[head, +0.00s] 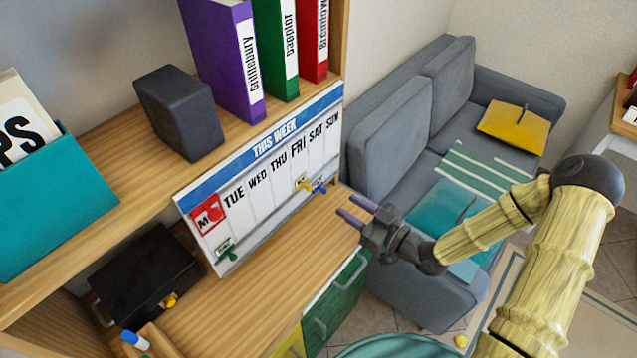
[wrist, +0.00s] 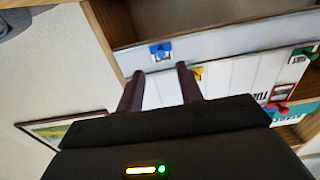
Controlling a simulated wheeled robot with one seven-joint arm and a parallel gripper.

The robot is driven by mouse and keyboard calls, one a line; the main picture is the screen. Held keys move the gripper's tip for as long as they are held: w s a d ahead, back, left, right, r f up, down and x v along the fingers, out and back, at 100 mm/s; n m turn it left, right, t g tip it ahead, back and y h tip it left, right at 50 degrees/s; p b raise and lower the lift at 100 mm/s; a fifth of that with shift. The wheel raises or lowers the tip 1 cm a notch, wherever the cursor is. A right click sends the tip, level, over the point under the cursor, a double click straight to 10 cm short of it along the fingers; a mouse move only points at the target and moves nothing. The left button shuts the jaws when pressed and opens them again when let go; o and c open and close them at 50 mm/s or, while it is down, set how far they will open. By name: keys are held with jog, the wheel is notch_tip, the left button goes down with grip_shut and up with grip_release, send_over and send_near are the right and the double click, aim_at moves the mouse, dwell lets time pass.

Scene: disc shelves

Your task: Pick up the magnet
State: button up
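The weekly planner board (head: 262,205) leans upright at the back of the wooden desk, under a shelf. Several small magnets show on it: a yellow one (head: 301,183), a blue one (head: 320,188), a red one (head: 208,216) and a green one (head: 227,251). My gripper (head: 346,206) is open and empty, just right of the board's right end. In the wrist view the blue magnet (wrist: 160,51) sits just beyond the gap between my fingertips (wrist: 160,70). The yellow magnet (wrist: 196,73) is beside the right finger. I cannot tell which magnet is meant.
The shelf holds a dark speaker-like box (head: 180,112), several binders (head: 228,60) and a teal file box (head: 55,205). A black box (head: 145,275) stands on the desk (head: 275,285). A grey sofa (head: 390,130) is at the right. The desk before the board is clear.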

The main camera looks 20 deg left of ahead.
aim_at(321, 187)
jog(key=shift+x, duration=1.1)
jog(key=p+x, duration=0.1)
jog(key=x, duration=0.4)
jog(key=shift+a+f+p, duration=0.1)
jog(key=shift+p, duration=0.2)
jog(key=shift+w, duration=0.15)
